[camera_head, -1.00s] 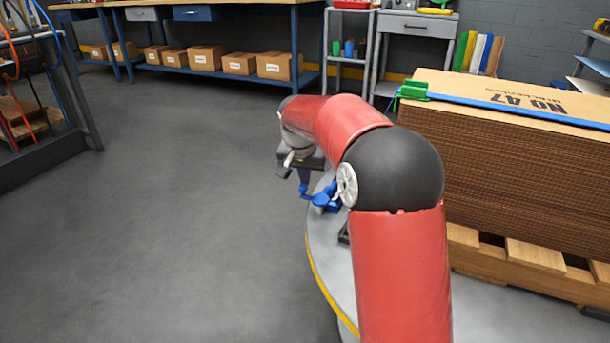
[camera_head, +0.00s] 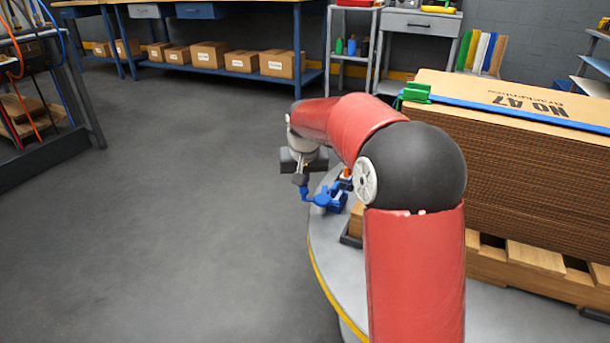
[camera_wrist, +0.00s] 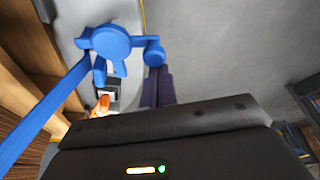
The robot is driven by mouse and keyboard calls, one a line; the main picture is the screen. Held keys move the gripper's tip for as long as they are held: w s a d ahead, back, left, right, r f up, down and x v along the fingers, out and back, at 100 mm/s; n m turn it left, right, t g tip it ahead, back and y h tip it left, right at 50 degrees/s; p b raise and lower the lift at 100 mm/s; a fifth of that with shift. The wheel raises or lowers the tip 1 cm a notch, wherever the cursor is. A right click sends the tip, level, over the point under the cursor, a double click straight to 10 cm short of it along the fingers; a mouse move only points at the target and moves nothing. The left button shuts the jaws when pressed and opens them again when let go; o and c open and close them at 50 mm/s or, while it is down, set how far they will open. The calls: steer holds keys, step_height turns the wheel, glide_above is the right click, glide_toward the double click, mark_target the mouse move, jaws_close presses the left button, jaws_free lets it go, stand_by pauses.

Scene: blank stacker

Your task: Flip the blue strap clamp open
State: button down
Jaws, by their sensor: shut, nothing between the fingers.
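The blue strap clamp (camera_head: 330,199) sits at the rim of the grey round platform, beside the pallet. In the wrist view its rounded blue body (camera_wrist: 110,42) has a short arm ending in a blue knob (camera_wrist: 153,52) on the right. An orange part (camera_wrist: 102,104) shows below the body. The blue strap (camera_wrist: 45,112) runs down to the left. My gripper (camera_wrist: 157,80) is shut and empty, with its dark fingertips at the knob; I cannot tell whether they touch it. In the head view my gripper (camera_head: 303,185) is just above the arm's left end.
A tall cardboard stack (camera_head: 520,160) on a wooden pallet (camera_head: 520,262) stands right of my arm. A green corner piece (camera_head: 416,92) and blue strap lie on top. The floor (camera_head: 170,200) to the left is clear. A workbench (camera_head: 200,70) with boxes stands behind.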

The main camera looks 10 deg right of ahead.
mark_target(307, 194)
steer(key=s+n, duration=0.1)
steer(key=n, duration=0.1)
steer(key=n+y+p, duration=0.1)
steer(key=shift+s+a+r+n, duration=0.1)
steer(key=shift+s+a+n, duration=0.25)
steer(key=shift+n, duration=0.05)
steer(key=s+n+y, duration=0.1)
steer(key=n, duration=0.2)
steer(key=s+n+g+p, duration=0.1)
steer(key=n, duration=0.1)
steer(key=s+n+y+p, duration=0.1)
steer(key=s+n, duration=0.1)
steer(key=n, duration=0.1)
steer(key=shift+n+g+y, duration=0.3)
steer(key=shift+s+d+n, duration=0.2)
steer(key=shift+s+n, duration=0.05)
steer(key=shift+n, duration=0.25)
steer(key=shift+s, duration=0.15)
steer(key=shift+d, duration=0.15)
